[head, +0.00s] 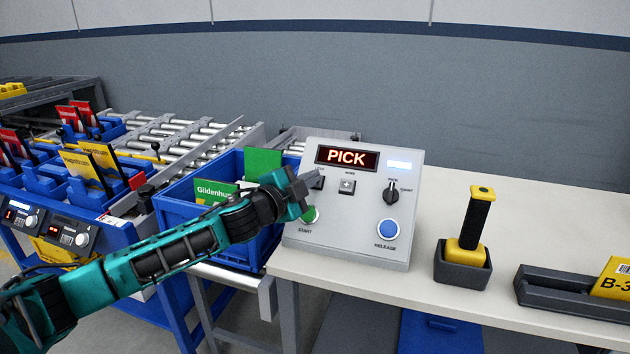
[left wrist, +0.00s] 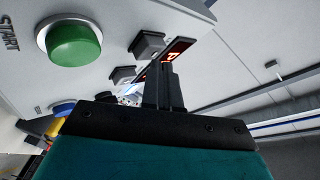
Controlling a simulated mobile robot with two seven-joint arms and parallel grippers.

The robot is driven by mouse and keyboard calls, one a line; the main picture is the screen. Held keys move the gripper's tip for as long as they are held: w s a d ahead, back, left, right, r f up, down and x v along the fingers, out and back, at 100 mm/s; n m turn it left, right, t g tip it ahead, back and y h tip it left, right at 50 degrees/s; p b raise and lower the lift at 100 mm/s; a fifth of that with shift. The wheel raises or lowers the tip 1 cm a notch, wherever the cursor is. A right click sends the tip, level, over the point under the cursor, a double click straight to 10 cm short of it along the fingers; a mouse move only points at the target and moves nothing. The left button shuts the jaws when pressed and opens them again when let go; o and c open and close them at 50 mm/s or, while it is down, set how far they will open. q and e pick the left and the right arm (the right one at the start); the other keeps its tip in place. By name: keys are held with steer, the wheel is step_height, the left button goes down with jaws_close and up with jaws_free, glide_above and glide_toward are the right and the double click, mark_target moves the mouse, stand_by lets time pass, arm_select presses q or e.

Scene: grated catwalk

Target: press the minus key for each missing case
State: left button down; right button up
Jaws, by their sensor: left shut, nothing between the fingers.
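The grey control box (head: 352,225) stands on the bench with its red display reading PICK (head: 346,158). The minus key (head: 319,183) is at its upper left, partly covered by my left gripper (head: 306,188); the plus key (head: 347,187) is to its right. In the left wrist view the minus key (left wrist: 147,45) is the dark square key nearer the green button, and my shut, empty fingers (left wrist: 168,75) are in front of the panel beside the keys. I cannot tell whether they touch it. Green cases (head: 215,192) stand in the blue tote (head: 182,217). My right gripper is not in view.
The green START button (head: 310,215) is just below my gripper. A dark selector knob (head: 392,192) and blue RELEASE button (head: 388,230) are at the right of the panel. A yellow-and-black handheld tool (head: 474,225) stands in a holder on the bench. Roller conveyors lie behind the tote.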

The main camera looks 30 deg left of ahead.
arm_select(q)
steer(key=shift+w+a+f+b, duration=0.15)
steer(key=shift+w+f+b, duration=0.2)
steer(key=shift+w+f, duration=0.25)
stand_by(1.1)
steer(key=shift+s, duration=0.1)
steer(key=shift+s+d+r+p, duration=0.2)
steer(key=shift+s+r+p, duration=0.6)
steer(key=shift+r+p, duration=0.05)
steer(key=s+r+p, duration=0.3)
steer(key=shift+s+d+r, duration=0.2)
steer(key=shift+d+r, duration=0.1)
steer(key=shift+d, duration=0.1)
stand_by(0.8)
